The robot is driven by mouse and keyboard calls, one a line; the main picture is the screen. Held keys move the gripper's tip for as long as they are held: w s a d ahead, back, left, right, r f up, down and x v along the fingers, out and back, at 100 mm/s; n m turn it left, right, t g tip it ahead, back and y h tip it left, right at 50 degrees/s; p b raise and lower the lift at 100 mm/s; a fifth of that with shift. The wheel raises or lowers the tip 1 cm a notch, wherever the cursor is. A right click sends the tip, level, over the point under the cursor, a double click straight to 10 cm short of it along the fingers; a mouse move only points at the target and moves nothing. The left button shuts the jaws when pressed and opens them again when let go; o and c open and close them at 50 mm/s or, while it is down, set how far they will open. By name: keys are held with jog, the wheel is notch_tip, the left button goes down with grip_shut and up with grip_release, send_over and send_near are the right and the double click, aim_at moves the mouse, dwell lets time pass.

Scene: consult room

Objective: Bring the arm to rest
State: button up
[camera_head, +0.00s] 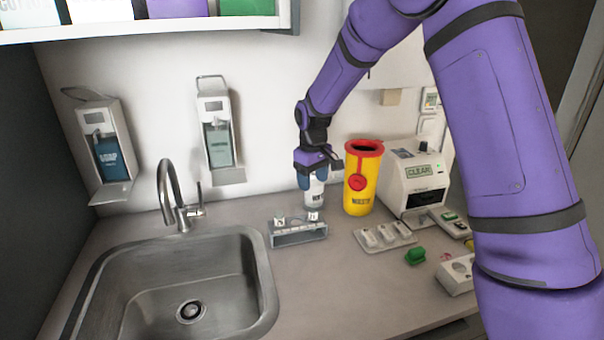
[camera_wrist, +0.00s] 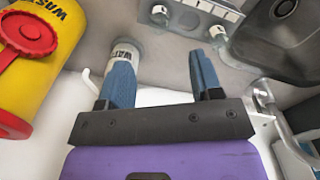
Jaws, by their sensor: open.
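My purple arm reaches over the counter from the upper right in the head view. My gripper (camera_head: 309,178) points down near the back wall, just left of the yellow waste bin. In the wrist view its two blue fingers (camera_wrist: 164,82) stand apart with nothing between them. A white cup with lettering (camera_head: 315,191) stands on the counter right at the fingers. In the wrist view the cup (camera_wrist: 126,52) shows beyond the left finger, which partly hides it; I cannot tell whether they touch.
A yellow waste bin with red lid (camera_head: 360,185), a white CLEAN-labelled device (camera_head: 416,180) and a small rack (camera_head: 298,236) stand close by. A tray (camera_head: 384,236) and green item (camera_head: 415,256) lie in front. The sink (camera_head: 178,285) and faucet (camera_head: 172,195) are left. Dispensers (camera_head: 217,135) hang behind.

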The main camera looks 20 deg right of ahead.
jog(key=s+d+r+m+t, duration=0.2)
jog(key=s+d+r, duration=0.2)
jog(key=s+r, duration=1.2)
jog(key=s+d+r+m+t, duration=0.1)
jog(key=s+r, duration=0.1)
jog(key=s, duration=0.8)
jog(key=s+d+r+m+t, duration=0.2)
jog(key=s+r, duration=0.1)
jog(key=s, duration=0.8)
jog(key=shift+s, duration=0.25)
jog(key=shift+d, duration=0.1)
